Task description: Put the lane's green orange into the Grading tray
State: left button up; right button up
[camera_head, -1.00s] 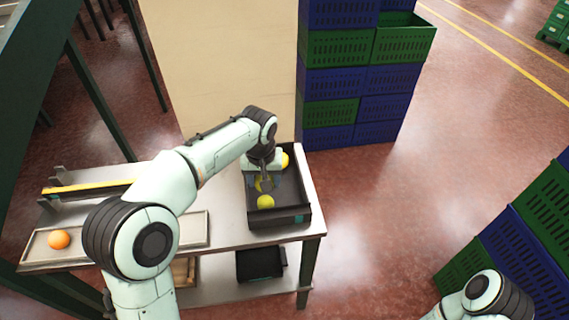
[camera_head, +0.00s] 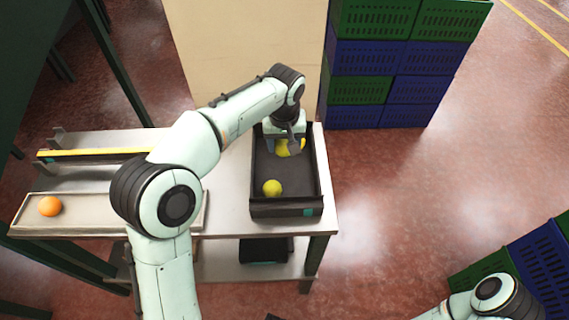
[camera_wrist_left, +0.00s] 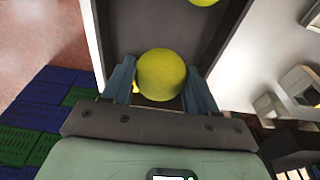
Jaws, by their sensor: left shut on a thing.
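My left gripper (camera_head: 287,146) is shut on a yellow-green orange (camera_wrist_left: 160,74), held between its two fingers in the left wrist view. The gripper is low inside the far end of a black tray (camera_head: 286,208) with a teal label, on the table. I cannot tell whether the held orange touches the tray floor. Another yellow-green orange (camera_head: 272,188) lies near the tray's front, and its edge shows in the wrist view (camera_wrist_left: 204,2). A bit of yellow (camera_wrist_left: 135,88) shows beside the held orange, mostly hidden. My right gripper is out of view.
An orange-coloured orange (camera_head: 50,206) lies in a shallow pale tray (camera_head: 95,223) on the left of the table. A yellow strip (camera_head: 95,153) runs behind it. A second black container (camera_head: 265,250) is on the lower shelf. Blue and green crates (camera_head: 400,60) stand behind.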

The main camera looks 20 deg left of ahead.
aim_at(284, 144)
pick_arm(q)
notch_tip(284, 144, down, 8)
jog(key=shift+r+b, duration=0.2)
jog(key=shift+b, duration=0.25)
jog(key=shift+f, duration=0.1)
jog(key=o, duration=1.1)
jog(key=r, duration=0.4)
jog(key=s+r+p, duration=0.1)
jog(key=r, duration=0.7)
jog(key=shift+s+d+p, duration=0.25)
jog(key=shift+d+p, duration=0.1)
